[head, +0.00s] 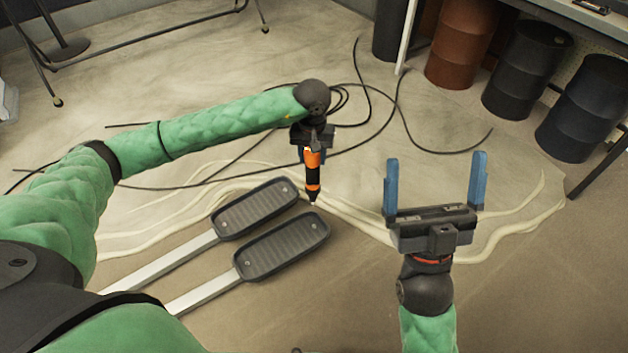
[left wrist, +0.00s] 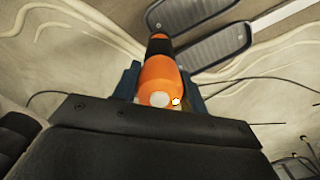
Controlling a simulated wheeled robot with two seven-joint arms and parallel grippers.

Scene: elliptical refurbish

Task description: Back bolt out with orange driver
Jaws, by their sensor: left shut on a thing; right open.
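The orange driver (head: 312,172), orange with a black band, hangs tip down from my left gripper (head: 312,154). My left gripper is shut on its upper part, beyond the far ends of the two pedals. In the left wrist view the driver (left wrist: 159,75) sits between the blue fingers, with its butt end towards the camera. The back bolt cannot be made out in either view. My right gripper (head: 435,185) is open and empty, its blue fingers wide apart, to the right of the driver.
Two black foot pedals (head: 284,246) on pale metal bars lie left of and below the driver. Black cables (head: 235,160) and cream cords run over the floor. Barrels (head: 527,70) and a table leg stand at the back right. The floor at the lower right is clear.

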